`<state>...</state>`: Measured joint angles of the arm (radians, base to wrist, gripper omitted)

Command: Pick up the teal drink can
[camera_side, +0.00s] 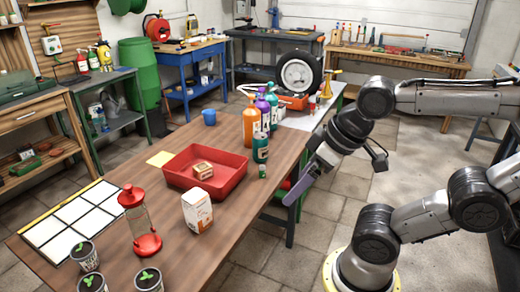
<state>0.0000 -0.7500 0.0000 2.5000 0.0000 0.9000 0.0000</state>
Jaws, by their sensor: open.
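The teal drink can (261,148) stands upright on the brown wooden table, near its right edge. It is in front of a group of bottles and right of the red tray. My gripper (295,195) is open and empty. In the picture it is to the right of the can and a little lower, by the table's right edge, with its fingers angled down to the left. There is a gap between it and the can. The spacing of the fingers is hard to see from this side.
An orange bottle (251,127) and a purple bottle (262,110) stand close behind the can. A small green item (263,172) is just in front of it. The red tray (222,187) holds a small box (203,170).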

